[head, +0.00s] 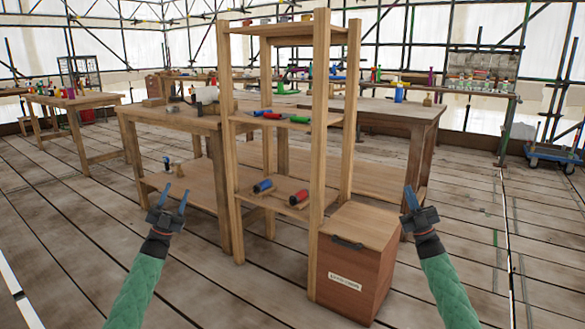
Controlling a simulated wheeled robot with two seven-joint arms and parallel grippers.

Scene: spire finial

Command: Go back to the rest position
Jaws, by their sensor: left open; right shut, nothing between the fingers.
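My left gripper (173,202) is at the lower left, raised above the plank floor. Its two blue fingers are apart and nothing is between them. Neither gripper touches anything that I can see.
A tall wooden shelf unit (322,150) with red, blue and green cylinders stands ahead. A lidded wooden box (352,285) stands at its lower right. Workbenches (150,112) stand behind. A blue trolley (555,152) is at far right. Plank floor is open at left and right.

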